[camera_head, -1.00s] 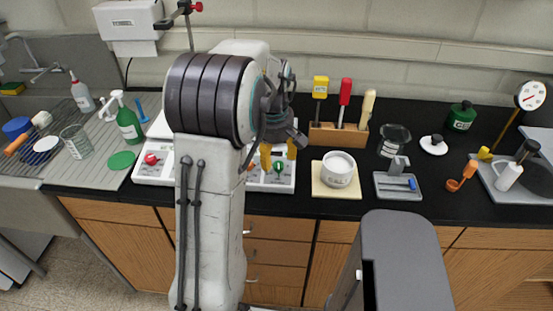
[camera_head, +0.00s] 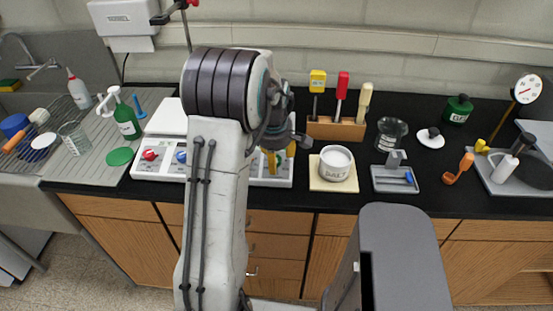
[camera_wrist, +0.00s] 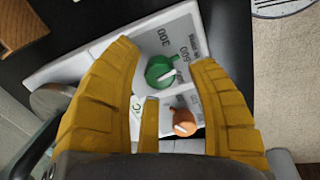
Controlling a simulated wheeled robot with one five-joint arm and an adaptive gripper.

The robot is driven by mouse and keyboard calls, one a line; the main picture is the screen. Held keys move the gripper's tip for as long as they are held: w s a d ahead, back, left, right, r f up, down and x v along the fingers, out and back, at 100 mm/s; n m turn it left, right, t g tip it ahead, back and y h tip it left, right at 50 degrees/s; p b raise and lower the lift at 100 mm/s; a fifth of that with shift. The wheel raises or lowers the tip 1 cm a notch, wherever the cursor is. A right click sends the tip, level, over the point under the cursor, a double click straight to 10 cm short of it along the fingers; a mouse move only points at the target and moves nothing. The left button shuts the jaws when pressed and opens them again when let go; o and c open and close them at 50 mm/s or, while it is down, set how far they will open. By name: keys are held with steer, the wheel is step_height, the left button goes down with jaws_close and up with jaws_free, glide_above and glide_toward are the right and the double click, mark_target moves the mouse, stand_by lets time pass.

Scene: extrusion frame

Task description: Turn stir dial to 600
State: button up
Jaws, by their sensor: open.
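The stir dial is a green knob (camera_wrist: 160,72) with a white mark, on a white panel with printed numbers, 300 and 600 among them. In the wrist view its mark points roughly right, below the 600 print; the exact setting is unclear. My gripper (camera_wrist: 165,55) is open, with one yellow finger on each side of the green knob; contact cannot be told.
An orange knob (camera_wrist: 184,122) sits close to the green one. A red knob (camera_head: 150,154) and a blue knob (camera_head: 181,157) are on the panel's left part. A white bowl (camera_head: 336,162) on a pale board and a wooden tool rack (camera_head: 336,129) stand right of my gripper.

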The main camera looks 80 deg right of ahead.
steer(key=shift+x, duration=0.9)
steer(key=shift+o, duration=0.2)
jaws_close()
